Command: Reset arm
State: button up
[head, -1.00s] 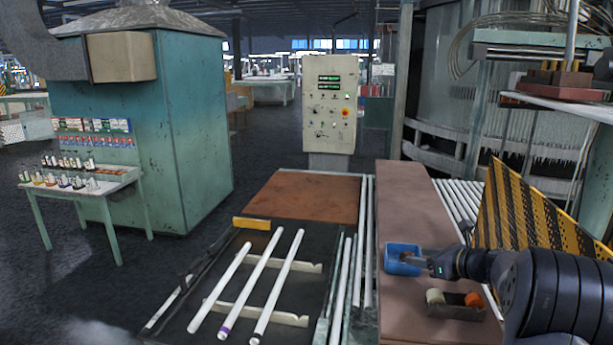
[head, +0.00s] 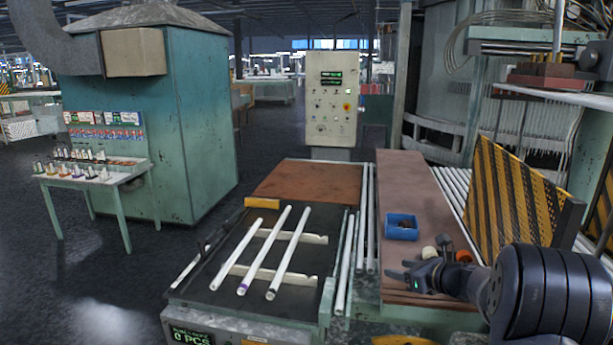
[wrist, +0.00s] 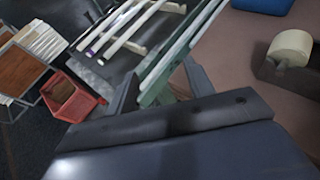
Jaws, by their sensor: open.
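My gripper (head: 398,274) is open and empty above the near end of the brown bench (head: 398,185), at the right in the head view. In the wrist view its two fingers (wrist: 165,85) point away from the camera with nothing between them. Part of my arm covers the right of the bench in the head view.
A blue bin (head: 402,219) stands on the bench beyond my gripper, with a small holder and a pale roll (head: 429,253) close by. Several white tubes (head: 265,252) lie on a rack at left. A striped barrier (head: 515,195) stands at right. A red bin (wrist: 75,98) shows in the wrist view.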

jog(key=s+a+f+m+h+b, duration=0.1)
jog(key=s+a+f+b, duration=0.2)
jog(key=f, duration=0.5)
jog(key=s+a+f+m+t+h+b, duration=0.1)
jog(key=s+a+f+b, duration=0.2)
jog(key=s+f+b, duration=0.2)
jog(key=s+a+f+m+h+b, duration=0.1)
jog(key=s+a+f+b, duration=0.2)
jog(key=f, duration=0.9)
jog(key=shift+s+a+t+b, duration=0.15)
jog(key=shift+s+t+b, duration=0.2)
jog(key=shift+s, duration=0.85)
jog(key=shift+a, duration=0.1)
